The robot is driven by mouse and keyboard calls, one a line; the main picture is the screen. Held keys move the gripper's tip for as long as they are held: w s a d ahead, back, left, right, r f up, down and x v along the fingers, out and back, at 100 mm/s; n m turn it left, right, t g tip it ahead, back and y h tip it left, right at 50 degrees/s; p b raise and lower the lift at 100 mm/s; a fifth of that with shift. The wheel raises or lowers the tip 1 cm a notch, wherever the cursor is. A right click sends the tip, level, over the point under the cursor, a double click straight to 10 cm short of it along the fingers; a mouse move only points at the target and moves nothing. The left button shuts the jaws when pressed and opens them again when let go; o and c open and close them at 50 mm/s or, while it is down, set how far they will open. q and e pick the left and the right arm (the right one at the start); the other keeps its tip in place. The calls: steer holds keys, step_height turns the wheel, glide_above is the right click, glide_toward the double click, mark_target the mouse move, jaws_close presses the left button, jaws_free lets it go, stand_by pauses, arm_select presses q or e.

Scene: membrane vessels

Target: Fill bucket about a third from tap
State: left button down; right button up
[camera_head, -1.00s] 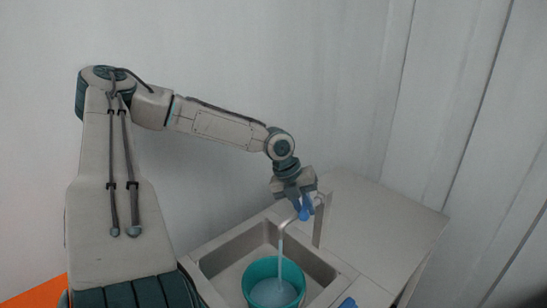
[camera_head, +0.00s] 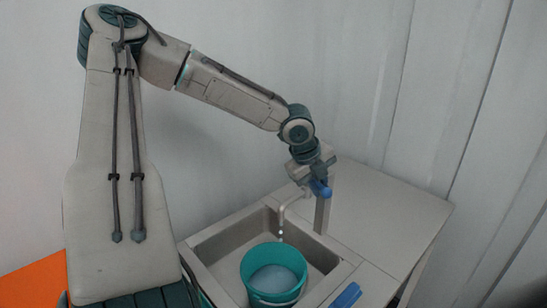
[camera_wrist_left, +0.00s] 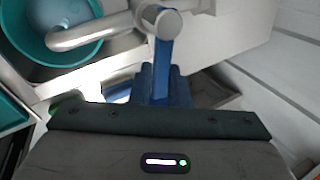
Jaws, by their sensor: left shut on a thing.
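The teal bucket (camera_head: 258,291) stands in the sink basin under the tap spout (camera_head: 291,198), with pale water (camera_head: 272,279) in its lower part. Below the spout only a few separate drops (camera_head: 281,235) show. The bucket (camera_wrist_left: 28,42) and the curved spout (camera_wrist_left: 92,33) also show in the left wrist view. My left gripper (camera_head: 316,177) is at the top of the tap post (camera_head: 322,218), shut on the blue tap lever (camera_head: 321,189). In the left wrist view the lever (camera_wrist_left: 162,62) runs down to the jaws (camera_wrist_left: 158,84). My right gripper is not in view.
The sink (camera_head: 222,240) has a flat worktop (camera_head: 395,217) to its right, which is clear. A blue object (camera_head: 346,296) lies at the front right edge. Walls stand behind and at right. An orange surface (camera_head: 35,282) shows at the lower left.

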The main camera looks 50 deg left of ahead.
arm_select(q)
steer(key=n+b, duration=0.1)
steer(key=n, duration=0.1)
steer(key=w+n+y+b, duration=0.1)
steer(key=n, duration=0.1)
steer(key=shift+w+y, duration=0.3)
steer(key=c, duration=1.5)
jaws_free()
steer(key=shift+w, duration=0.1)
steer(key=shift+o, duration=0.6)
steer(key=shift+w, duration=0.1)
